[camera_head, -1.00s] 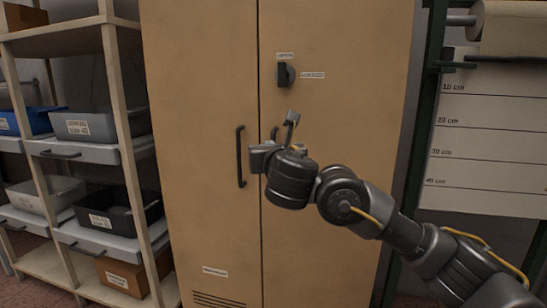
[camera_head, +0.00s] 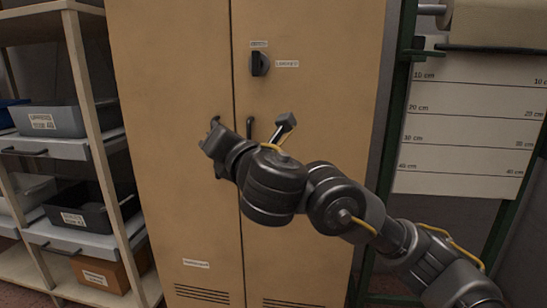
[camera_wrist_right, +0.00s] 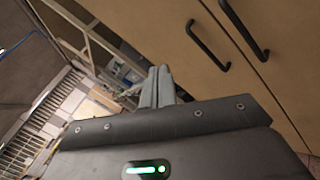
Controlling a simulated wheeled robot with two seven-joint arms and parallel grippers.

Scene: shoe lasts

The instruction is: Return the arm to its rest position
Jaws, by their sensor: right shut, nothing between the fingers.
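My right arm comes in from the right in the head view, bent in front of the closed tan cabinet (camera_head: 310,100). My right gripper (camera_head: 212,138) is at the arm's left end, in front of the left door. It partly covers the left door's dark handle; the right door's handle (camera_head: 250,128) shows just above the wrist. In the right wrist view the gripper's two grey fingers (camera_wrist_right: 158,85) are together, with nothing between them. They are apart from the two handles (camera_wrist_right: 208,46) at the upper right. My left gripper is not in view.
A shelf rack with several bins (camera_head: 50,121) stands close at the left. A dark knob (camera_head: 260,64) is on the cabinet above the handles. A green frame (camera_head: 397,120) with a marked white chart (camera_head: 465,130) and a paper roll (camera_head: 495,22) stands at the right.

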